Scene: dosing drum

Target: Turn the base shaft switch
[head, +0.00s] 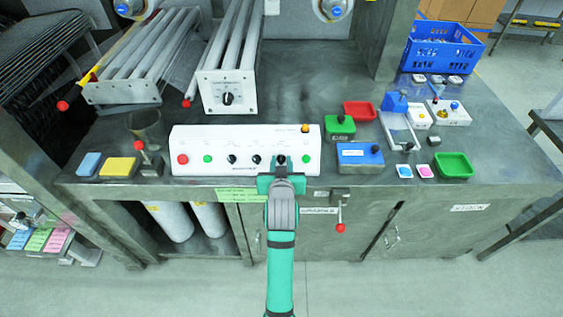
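A white control panel (218,138) stands near the front edge of the metal bench. It carries a red button (183,159), green buttons (208,158) and black rotary switches (231,160), with a second switch (257,160) beside it. A third black switch (281,159) sits right at my gripper (281,167) and is partly covered by it. The labels are too small to read, so I cannot tell which is the base shaft switch. My gripper is in front of the panel's right half. Its fingers are hard to make out, and contact with the switch is unclear.
A roller unit with a black knob (228,98) stands behind the panel. A red-tipped lever (340,227) hangs at the bench front, right of my arm. Green (454,165) and red trays (360,111) and a blue box (360,157) lie to the right.

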